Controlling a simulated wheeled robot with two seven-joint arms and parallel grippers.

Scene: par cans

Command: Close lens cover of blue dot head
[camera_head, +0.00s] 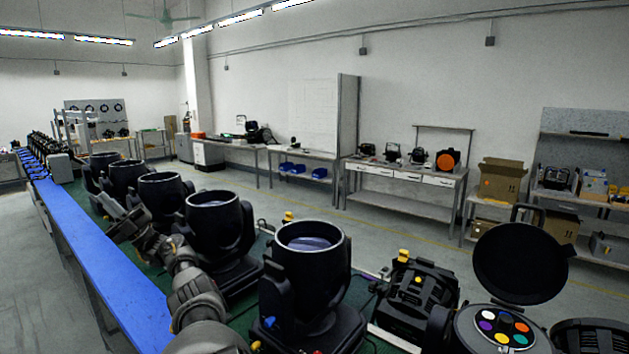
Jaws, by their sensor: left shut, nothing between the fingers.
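A black moving head (313,262) with an open round top and a glassy lens stands in front of me. A small blue dot (270,322) shows low on its left side. To its right, another black unit (468,330) has its round black cover (522,262) raised open on a hinge. Under that cover is a disc (505,328) with several coloured spots. My left gripper (109,200) is shut and empty, reaching away to the left beside the row of heads, apart from the blue-dotted head. My right gripper is not in view.
More black heads (213,220) stand in a row toward the back left. A long blue strip (95,255) runs along their left. A black unit with yellow caps (418,300) sits between the blue-dotted head and the open cover. Benches (405,185) line the far wall.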

